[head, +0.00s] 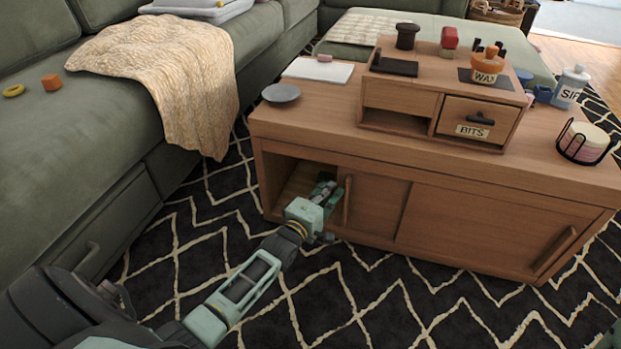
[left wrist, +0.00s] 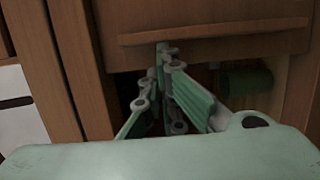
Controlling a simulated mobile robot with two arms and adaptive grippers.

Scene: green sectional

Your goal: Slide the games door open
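The wooden coffee table (head: 440,175) has two front doors. The left door (head: 376,206) stands partly open, with a gap (head: 292,185) into the cabinet on its left. No label shows which is the games door. My left gripper (head: 326,190) is at this gap, just left of the left door's upright handle (head: 347,201). In the left wrist view the fingers (left wrist: 163,60) converge at their tips, look shut, and reach the edge of the handle bar (left wrist: 215,32). The handle is beside them, not between them; contact is unclear. My right gripper is out of view.
The right door (head: 485,228) is closed, with its handle (head: 556,250) at the right end. A dark green roll-like thing (left wrist: 244,80) shows near the opening. The green sofa (head: 70,130) stands left. Patterned rug (head: 290,315) lies clear in front.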

